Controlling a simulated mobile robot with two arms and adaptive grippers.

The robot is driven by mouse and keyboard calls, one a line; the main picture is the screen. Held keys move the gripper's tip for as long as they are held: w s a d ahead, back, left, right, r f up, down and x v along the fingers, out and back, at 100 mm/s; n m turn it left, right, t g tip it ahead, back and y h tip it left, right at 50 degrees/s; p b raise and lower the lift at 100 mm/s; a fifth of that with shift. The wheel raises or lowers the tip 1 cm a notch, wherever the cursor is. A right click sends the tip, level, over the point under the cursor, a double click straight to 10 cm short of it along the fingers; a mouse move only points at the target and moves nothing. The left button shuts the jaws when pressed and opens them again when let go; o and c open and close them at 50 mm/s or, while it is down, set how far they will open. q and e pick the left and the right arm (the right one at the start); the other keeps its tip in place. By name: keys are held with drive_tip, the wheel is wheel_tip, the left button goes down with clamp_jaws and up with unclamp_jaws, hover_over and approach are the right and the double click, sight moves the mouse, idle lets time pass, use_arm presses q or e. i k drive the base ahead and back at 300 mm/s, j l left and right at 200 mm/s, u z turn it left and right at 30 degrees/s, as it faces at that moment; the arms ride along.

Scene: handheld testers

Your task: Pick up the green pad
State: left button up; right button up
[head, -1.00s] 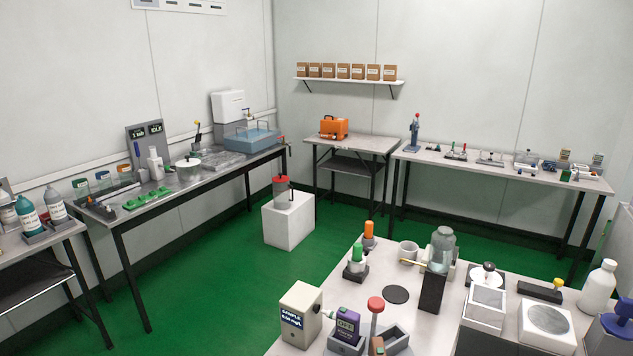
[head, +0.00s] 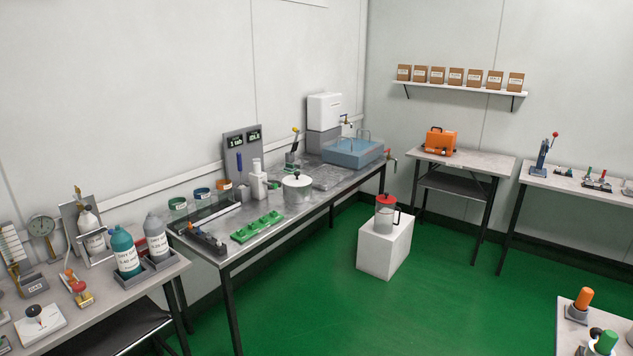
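A flat bright green piece (head: 257,227) with several raised or hollow spots lies near the front edge of the long grey bench (head: 325,205). I cannot tell for sure whether it is the green pad. A green-topped item (head: 605,342) shows partly at the lower right corner. Neither of my grippers is in view.
A left table (head: 130,290) holds two bottles and a dial gauge. A white block (head: 384,248) with a red-lidded jug (head: 385,213) stands on the floor. An orange case (head: 441,141) sits on a far table. Green floor (head: 450,300) lies open at the centre right.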

sight(290, 167)
drive_tip(key=i+l+u, duration=0.1)
drive_tip(key=i+u, duration=0.3)
drive_tip(key=i, duration=1.2)
drive_tip(key=i+l+u, duration=0.1)
drive_tip(key=i+l, duration=0.45)
